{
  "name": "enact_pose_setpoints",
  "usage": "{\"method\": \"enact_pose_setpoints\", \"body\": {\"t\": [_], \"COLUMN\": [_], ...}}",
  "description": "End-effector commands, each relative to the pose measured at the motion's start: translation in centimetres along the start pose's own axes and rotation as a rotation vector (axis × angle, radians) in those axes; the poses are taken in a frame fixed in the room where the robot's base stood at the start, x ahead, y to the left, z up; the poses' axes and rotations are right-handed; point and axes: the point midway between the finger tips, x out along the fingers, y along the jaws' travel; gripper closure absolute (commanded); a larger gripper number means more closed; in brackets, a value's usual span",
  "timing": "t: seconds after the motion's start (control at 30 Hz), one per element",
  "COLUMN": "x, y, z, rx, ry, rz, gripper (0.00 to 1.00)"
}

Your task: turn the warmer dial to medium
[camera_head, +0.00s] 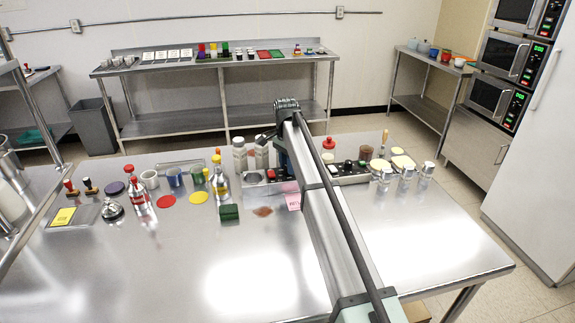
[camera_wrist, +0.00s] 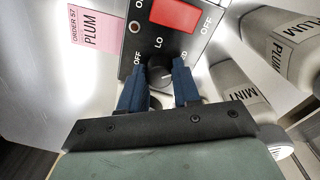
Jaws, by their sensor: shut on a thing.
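In the wrist view the warmer dial (camera_wrist: 160,70) is a small dark round knob on a black panel (camera_wrist: 133,40). The panel reads OFF to the left of the dial and LO above it; a label at the right is partly covered, with only its end showing. I cannot tell where the dial's pointer is. My gripper (camera_wrist: 160,82) has one blue finger on each side of the dial and is shut on it. In the head view my arm stands in front of this spot, and the dial and fingertips cannot be made out.
A red switch (camera_wrist: 176,14) sits above the dial. Bottles marked PLUM (camera_wrist: 280,45) and MINT (camera_wrist: 237,92) stand close on the right. A pink order card (camera_wrist: 90,38) lies left of the panel. The front of the steel table (camera_head: 150,285) is clear.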

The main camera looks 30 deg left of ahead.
Motion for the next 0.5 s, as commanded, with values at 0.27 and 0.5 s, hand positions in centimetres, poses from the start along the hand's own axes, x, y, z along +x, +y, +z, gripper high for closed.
{"method": "enact_pose_setpoints", "body": {"t": [0.27,0.5], "x": [-0.02,-0.01], "y": [0.01,0.0], "z": [0.05,0.04], "rx": [-0.001,-0.001], "ry": [-0.001,-0.001], "rz": [0.0,0.0], "gripper": [0.99,0.46]}}
